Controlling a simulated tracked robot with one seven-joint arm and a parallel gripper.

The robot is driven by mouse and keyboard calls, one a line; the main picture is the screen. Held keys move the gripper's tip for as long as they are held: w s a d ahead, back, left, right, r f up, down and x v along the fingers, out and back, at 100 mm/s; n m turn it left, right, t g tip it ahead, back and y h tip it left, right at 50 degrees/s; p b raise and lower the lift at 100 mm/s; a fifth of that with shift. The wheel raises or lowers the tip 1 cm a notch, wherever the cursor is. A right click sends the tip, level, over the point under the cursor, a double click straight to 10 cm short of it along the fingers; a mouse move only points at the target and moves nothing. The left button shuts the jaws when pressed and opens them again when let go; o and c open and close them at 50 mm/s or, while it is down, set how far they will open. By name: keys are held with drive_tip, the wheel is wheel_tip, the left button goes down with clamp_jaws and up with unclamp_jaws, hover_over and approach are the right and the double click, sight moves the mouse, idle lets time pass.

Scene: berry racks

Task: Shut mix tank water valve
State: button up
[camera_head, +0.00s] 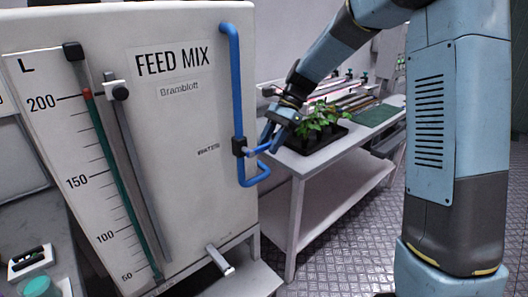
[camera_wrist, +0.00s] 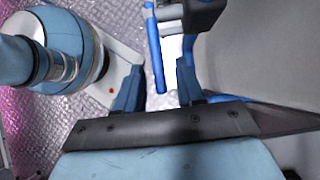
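The white mix tank (camera_head: 190,120) labelled FEED MIX fills the left of the head view. A blue pipe (camera_head: 233,75) runs down its right side to a black valve body (camera_head: 239,147). A blue valve lever (camera_head: 257,149) sticks out from the valve to the right. My gripper (camera_head: 269,136) is at the lever's outer end. In the wrist view the lever (camera_wrist: 156,55) lies between my two spread fingers, with a gap visible on both sides. The gripper is open. Whether a finger touches the lever cannot be told.
A white bench (camera_head: 330,160) stands behind my gripper, with a black tray (camera_head: 318,142) of green plants and a green mat (camera_head: 377,115). A level gauge (camera_head: 75,140) and a small lower outlet (camera_head: 219,260) are on the tank. Patterned metal floor (camera_head: 340,250) is clear.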

drive_tip(key=v, duration=1)
drive_tip(key=shift+r, duration=0.1)
drive_tip(key=s+d+r+n+t+h, duration=0.1)
drive_tip(key=s+d+n+t+h, duration=0.1)
drive_tip(key=s+d, duration=0.3)
drive_tip(key=s+d+r+n+t+h, duration=0.1)
drive_tip(key=s+d+n+t, duration=0.3)
drive_tip(key=s, duration=1)
drive_tip(key=s+d+r+n+t+h, duration=0.1)
drive_tip(key=s+d+n+t+h, duration=0.1)
drive_tip(key=s+d, duration=0.6)
drive_tip(key=shift+s+n+t+h, duration=0.3)
drive_tip(key=shift+s+n+t, duration=0.65)
drive_tip(key=shift+t, duration=0.25)
drive_tip(key=shift+r, duration=0.1)
